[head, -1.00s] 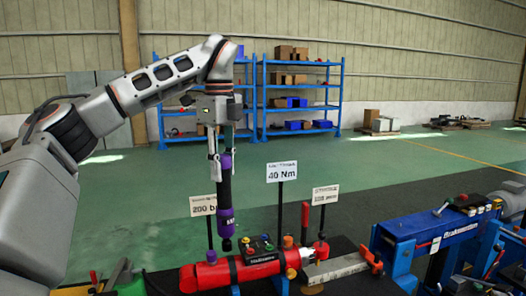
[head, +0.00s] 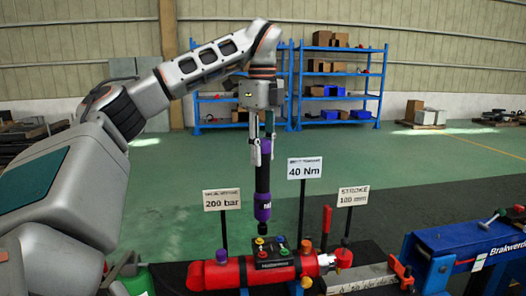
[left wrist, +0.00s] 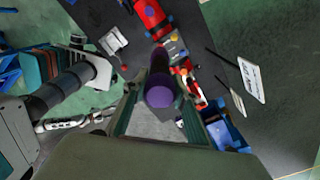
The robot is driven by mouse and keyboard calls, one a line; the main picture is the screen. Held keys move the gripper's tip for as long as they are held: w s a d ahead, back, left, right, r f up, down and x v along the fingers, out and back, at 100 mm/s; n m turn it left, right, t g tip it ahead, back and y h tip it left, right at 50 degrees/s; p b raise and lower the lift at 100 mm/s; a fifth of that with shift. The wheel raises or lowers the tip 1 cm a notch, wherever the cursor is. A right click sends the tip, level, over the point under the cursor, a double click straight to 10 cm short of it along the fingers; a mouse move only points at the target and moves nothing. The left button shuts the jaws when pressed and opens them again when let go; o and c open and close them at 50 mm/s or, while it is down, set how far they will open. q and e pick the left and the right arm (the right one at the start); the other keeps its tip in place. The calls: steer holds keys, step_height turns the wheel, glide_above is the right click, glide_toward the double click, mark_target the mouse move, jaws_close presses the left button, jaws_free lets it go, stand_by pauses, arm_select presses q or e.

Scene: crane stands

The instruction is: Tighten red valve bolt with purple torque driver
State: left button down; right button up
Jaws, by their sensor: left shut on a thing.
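My left gripper (head: 261,152) is shut on the purple torque driver (head: 263,184), which hangs upright with its dark tip down. The tip is just above the dark valve block (head: 272,262), slightly left of its middle; I cannot tell if it touches a bolt. The block is on a red cylinder (head: 215,275). In the left wrist view the driver (left wrist: 160,92) is between the fingers and partly hides the block (left wrist: 176,46). My right gripper is not in view.
Signs reading 200 bar (head: 222,199), 40 Nm (head: 305,168) and 100 mm (head: 353,196) stand on thin posts behind the cylinder. An upright red lever (head: 326,220) is right of the block. A blue bench machine (head: 465,242) is further right. Blue shelves (head: 335,85) are far back.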

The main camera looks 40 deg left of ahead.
mark_target(262, 172)
arm_select(q)
steer(key=shift+r, duration=0.15)
steer(key=shift+f, duration=0.3)
steer(key=shift+f+b, duration=0.5)
steer(key=shift+b, duration=0.05)
steer(key=shift+f, duration=0.35)
steer(key=shift+w+f+b, duration=0.1)
steer(key=shift+f+b, duration=0.55)
steer(key=shift+f, duration=0.35)
steer(key=shift+f+b, duration=0.65)
steer(key=shift+f, duration=0.15)
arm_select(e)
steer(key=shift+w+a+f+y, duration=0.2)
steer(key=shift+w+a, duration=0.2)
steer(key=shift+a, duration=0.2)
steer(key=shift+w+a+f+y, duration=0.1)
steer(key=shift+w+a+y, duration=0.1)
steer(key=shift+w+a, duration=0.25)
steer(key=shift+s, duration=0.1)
arm_select(q)
steer(key=shift+n, duration=1)
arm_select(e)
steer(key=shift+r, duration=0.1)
